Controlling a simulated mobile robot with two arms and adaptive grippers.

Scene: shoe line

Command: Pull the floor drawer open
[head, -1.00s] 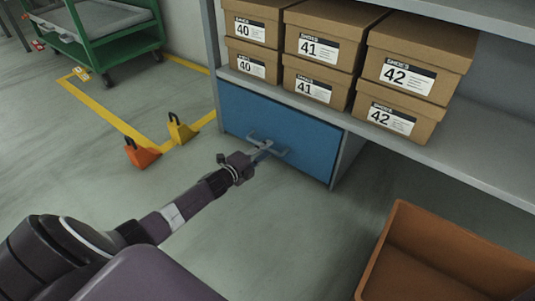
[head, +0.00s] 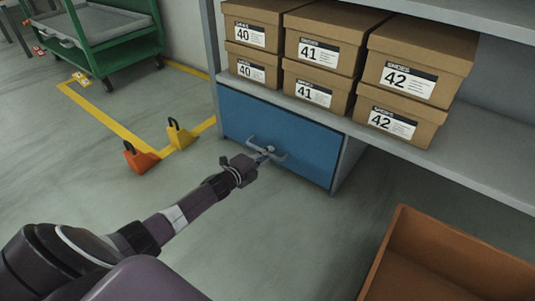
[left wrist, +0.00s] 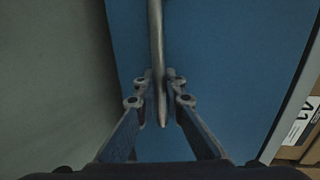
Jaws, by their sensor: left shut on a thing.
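The floor drawer (head: 305,152) has a blue front and sits low in the grey shelf unit, flush with its frame as far as I can see. Its grey bar handle (head: 281,156) is on the front. My left gripper (head: 262,157) is at the handle, shut on it. In the left wrist view the two fingers (left wrist: 160,98) close on either side of the handle bar (left wrist: 155,40), with the blue drawer front (left wrist: 225,60) behind. My right gripper is in neither view.
Shoe boxes (head: 318,50) labelled 40, 41 and 42 stand on the shelf above the drawer. An orange-brown bin (head: 400,235) is at lower right. Floor before the drawer is clear.

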